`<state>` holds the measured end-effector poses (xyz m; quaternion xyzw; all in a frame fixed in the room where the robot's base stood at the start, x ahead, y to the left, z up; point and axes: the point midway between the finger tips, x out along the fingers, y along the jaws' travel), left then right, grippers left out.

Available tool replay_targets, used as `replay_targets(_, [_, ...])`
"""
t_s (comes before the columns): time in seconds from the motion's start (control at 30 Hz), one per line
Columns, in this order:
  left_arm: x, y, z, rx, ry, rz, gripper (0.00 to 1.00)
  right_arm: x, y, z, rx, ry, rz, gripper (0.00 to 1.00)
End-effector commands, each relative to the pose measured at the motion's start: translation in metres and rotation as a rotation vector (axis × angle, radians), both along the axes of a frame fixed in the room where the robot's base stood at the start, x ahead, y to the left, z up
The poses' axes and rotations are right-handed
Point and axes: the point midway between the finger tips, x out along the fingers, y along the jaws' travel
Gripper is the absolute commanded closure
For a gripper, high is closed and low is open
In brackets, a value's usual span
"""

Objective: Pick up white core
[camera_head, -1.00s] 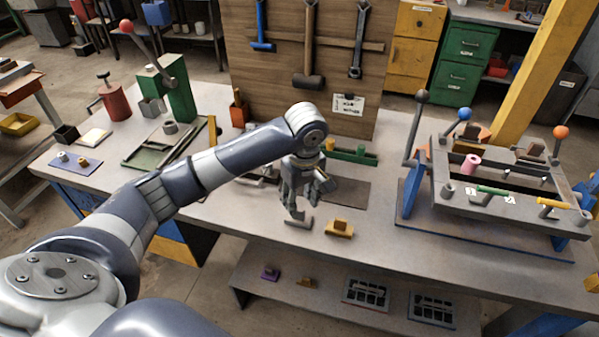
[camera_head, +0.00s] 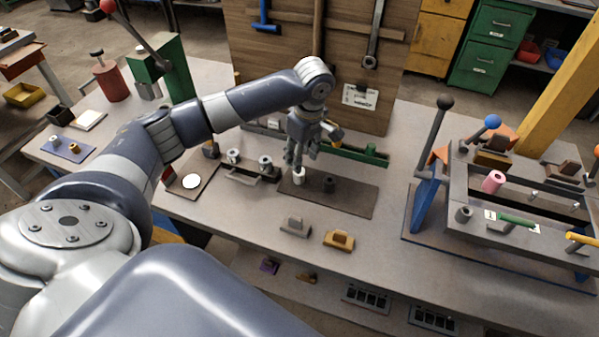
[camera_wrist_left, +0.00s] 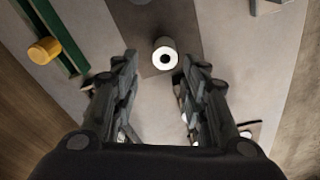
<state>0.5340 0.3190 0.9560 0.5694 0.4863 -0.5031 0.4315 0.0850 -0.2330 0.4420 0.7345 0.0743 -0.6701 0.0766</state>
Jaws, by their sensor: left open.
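The white core (camera_head: 299,175) is a short upright cylinder on the dark mat (camera_head: 352,197) in the middle of the bench. In the left wrist view the white core (camera_wrist_left: 166,46) shows a dark hole in its top. My left gripper (camera_head: 299,158) is just above the white core in the head view and hides part of it. In the left wrist view the two fingers of my left gripper (camera_wrist_left: 164,63) are spread, with the core at the gap between the tips. Nothing is held. My right gripper is not in view.
A green rail (camera_head: 362,151) with a yellow cap (camera_wrist_left: 44,50) lies behind. A grey block (camera_head: 295,227) and a yellow block (camera_head: 339,240) sit in front. A lever fixture (camera_head: 470,210) stands at the right.

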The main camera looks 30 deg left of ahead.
Motion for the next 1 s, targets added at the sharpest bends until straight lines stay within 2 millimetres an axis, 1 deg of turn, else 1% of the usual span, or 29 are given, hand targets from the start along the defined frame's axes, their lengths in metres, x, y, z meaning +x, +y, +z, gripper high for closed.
replay_targets(0.03, [0.000,0.001,-0.005,0.001,0.002,0.000,0.60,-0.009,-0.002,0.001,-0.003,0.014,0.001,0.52])
replay_targets(0.1, [0.000,0.001,-0.009,0.001,0.000,-0.001,0.60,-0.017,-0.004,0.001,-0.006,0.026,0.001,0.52])
replay_targets(0.17, [-0.001,0.002,-0.012,0.001,0.000,-0.001,0.60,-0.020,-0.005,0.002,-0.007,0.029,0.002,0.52])
replay_targets(0.27, [-0.003,0.003,-0.024,0.002,0.004,-0.001,0.60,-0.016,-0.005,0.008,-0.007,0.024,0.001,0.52])
replay_targets(0.4, [-0.005,0.004,-0.046,0.001,0.002,-0.001,0.60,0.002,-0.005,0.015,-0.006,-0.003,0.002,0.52])
replay_targets(0.5, [-0.004,0.005,-0.057,0.001,0.000,-0.001,0.60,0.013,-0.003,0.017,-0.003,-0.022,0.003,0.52])
replay_targets(0.6, [-0.004,0.006,-0.062,0.002,-0.001,-0.002,0.60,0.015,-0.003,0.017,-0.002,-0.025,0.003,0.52])
replay_targets(0.77, [-0.004,0.006,-0.062,0.001,-0.002,-0.002,0.60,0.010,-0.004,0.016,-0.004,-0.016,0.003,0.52])
replay_targets(0.8, [-0.004,0.006,-0.062,0.001,-0.002,-0.002,0.62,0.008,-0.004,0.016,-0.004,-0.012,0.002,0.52])
replay_targets(0.87, [-0.004,0.006,-0.062,0.001,-0.001,-0.002,0.75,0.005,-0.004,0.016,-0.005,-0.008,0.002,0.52])
replay_targets(0.9, [-0.004,0.006,-0.062,0.001,-0.002,-0.002,0.84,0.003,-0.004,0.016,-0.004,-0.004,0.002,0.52])
replay_targets(0.93, [-0.004,0.005,-0.062,0.001,-0.002,-0.002,0.91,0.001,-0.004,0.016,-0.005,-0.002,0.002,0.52])
replay_targets(0.97, [-0.004,0.005,-0.062,0.001,-0.002,-0.002,0.96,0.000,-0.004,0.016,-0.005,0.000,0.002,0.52])
replay_targets(1.0, [-0.004,0.005,-0.062,0.001,-0.002,-0.002,0.96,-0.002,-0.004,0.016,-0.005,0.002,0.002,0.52])
